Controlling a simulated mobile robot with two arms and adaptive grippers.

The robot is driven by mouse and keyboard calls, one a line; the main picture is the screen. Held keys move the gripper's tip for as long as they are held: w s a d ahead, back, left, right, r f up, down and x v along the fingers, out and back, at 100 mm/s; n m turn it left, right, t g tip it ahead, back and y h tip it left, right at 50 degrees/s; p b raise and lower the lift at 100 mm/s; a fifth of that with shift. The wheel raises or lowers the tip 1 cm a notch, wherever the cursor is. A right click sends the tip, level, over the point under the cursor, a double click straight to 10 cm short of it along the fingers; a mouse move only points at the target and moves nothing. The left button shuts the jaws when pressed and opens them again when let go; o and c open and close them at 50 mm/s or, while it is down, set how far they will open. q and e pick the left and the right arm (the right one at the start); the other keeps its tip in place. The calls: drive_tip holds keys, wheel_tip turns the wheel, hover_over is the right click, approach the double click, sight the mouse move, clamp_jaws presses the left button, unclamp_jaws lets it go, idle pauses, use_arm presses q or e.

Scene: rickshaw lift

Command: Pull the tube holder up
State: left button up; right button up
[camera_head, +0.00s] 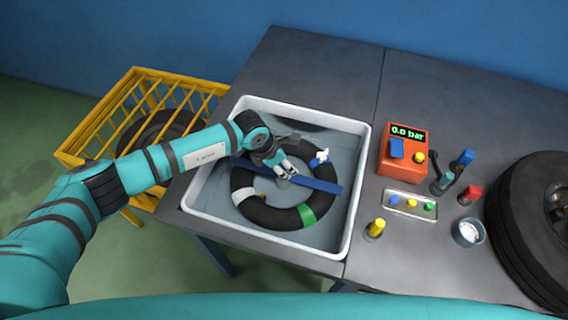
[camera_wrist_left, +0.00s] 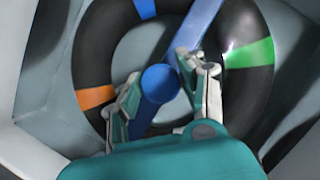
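The tube holder is a long blue bar (camera_head: 325,186) lying across a black inner tube (camera_head: 272,216) in the white tub (camera_head: 190,199). In the left wrist view, the bar (camera_wrist_left: 198,25) runs up from a round blue knob (camera_wrist_left: 160,83). My left gripper (camera_head: 285,173) is over the middle of the bar and hides part of it. In the left wrist view, its fingers (camera_wrist_left: 160,85) stand apart on either side of the knob. A gap shows between the knob and the right-hand finger. Contact on the left-hand side is unclear. My right gripper is out of view.
An orange gauge box (camera_head: 402,150) reading 0.0 bar, a tray of colored caps (camera_head: 410,206), a small cup (camera_head: 468,232) and a large tire (camera_head: 530,225) stand right of the tub. A yellow cage (camera_head: 95,135) stands left. The table behind is clear.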

use_arm(q)
clamp_jaws()
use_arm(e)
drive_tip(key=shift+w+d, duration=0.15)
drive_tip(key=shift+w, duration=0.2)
use_arm(q)
drive_tip(key=shift+r, duration=0.1)
wheel_tip(320, 180, up, 8)
drive_tip(key=p, duration=0.3)
drive_tip(key=shift+f, duration=0.25)
drive_tip(key=shift+w+r, duration=0.2)
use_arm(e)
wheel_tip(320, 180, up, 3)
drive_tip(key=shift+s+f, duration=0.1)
use_arm(q)
drive_tip(key=shift+d, duration=0.1)
drive_tip(key=shift+o, duration=0.8)
unclamp_jaws()
drive_tip(key=shift+r, duration=0.1)
drive_tip(key=o, duration=0.4)
drive_tip(key=shift+s, duration=0.2)
drive_tip(key=shift+c, duration=0.2)
